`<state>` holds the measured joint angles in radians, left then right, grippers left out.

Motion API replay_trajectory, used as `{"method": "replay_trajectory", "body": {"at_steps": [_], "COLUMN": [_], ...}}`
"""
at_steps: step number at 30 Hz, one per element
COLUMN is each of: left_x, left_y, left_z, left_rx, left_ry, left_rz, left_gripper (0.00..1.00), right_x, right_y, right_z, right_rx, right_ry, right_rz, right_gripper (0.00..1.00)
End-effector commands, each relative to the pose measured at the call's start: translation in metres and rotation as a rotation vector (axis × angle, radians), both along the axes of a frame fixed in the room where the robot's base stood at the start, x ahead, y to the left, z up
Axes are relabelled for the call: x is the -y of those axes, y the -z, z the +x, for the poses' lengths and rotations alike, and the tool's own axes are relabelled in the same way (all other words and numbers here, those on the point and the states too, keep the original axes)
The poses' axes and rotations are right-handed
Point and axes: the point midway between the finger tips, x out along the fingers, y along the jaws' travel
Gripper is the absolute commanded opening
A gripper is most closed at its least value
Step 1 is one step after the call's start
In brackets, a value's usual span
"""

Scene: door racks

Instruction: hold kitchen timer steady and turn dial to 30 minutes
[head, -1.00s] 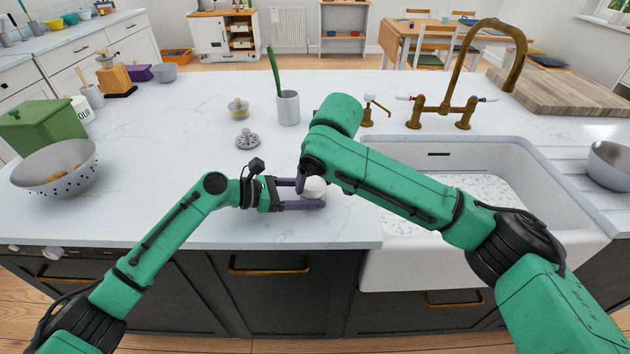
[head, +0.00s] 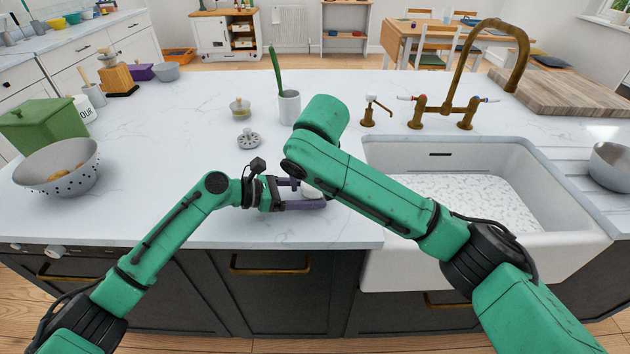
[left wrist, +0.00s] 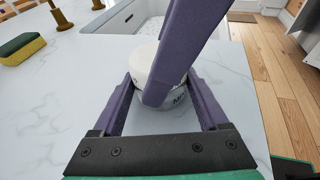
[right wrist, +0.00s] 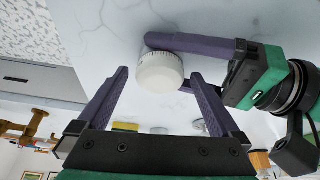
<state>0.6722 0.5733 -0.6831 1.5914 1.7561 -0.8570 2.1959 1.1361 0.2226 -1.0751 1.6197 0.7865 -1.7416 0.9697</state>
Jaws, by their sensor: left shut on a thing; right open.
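The white kitchen timer (head: 309,190) stands on the worktop left of the sink, largely hidden in the head view by my right arm. My left gripper (head: 305,198) is shut on it, one finger on each side. In the left wrist view the timer (left wrist: 178,98) sits between the two purple fingers, with a purple finger of my right gripper crossing in front of it. In the right wrist view the round white timer (right wrist: 160,73) shows marks around its rim. My right gripper (right wrist: 158,88) is open, its fingers spread to either side of the timer with gaps; I see no contact.
The white sink (head: 455,200) lies just right of the timer, with brass taps (head: 443,112) behind. A grey cup (head: 289,106), a small lidded jar (head: 239,107) and a grey slotted disc (head: 248,139) stand behind. A colander (head: 58,168) is at left. The worktop between is clear.

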Motion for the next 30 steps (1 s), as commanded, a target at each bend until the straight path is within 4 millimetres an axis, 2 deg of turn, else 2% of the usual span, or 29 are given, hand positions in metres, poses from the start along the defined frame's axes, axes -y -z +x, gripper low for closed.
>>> {"method": "replay_trajectory", "body": {"at_steps": [5, 12, 15, 19, 29, 30], "left_x": [0.0, 0.0, 0.0, 0.0, 0.0, 0.0], "left_y": [-0.001, -0.001, -0.001, -0.001, -0.001, -0.001], "left_z": [0.0, 0.0, 0.0, 0.0, 0.0, 0.0], "left_rx": [0.001, 0.001, 0.001, 0.002, 0.002, 0.002], "left_ry": [0.0, 0.0, 0.0, 0.0, 0.0, 0.0], "left_rz": [-0.001, -0.001, -0.001, -0.002, -0.002, -0.002], "left_gripper": [0.45, 0.45, 0.45, 0.45, 0.45, 0.92], "right_x": [0.0, 0.004, 0.006, 0.007, 0.006, 0.006], "right_y": [-0.021, -0.082, -0.101, -0.11, -0.11, -0.11], "right_z": [-0.008, -0.033, -0.039, -0.044, -0.045, -0.045], "right_rx": [0.002, 0.004, 0.008, 0.003, 0.0, 0.0], "right_ry": [-0.001, -0.002, 0.0, 0.0, 0.0, 0.0], "right_rz": [0.003, 0.002, -0.001, 0.0, 0.0, 0.0], "right_gripper": [1.0, 1.0, 1.0, 1.0, 1.0, 1.0]}}
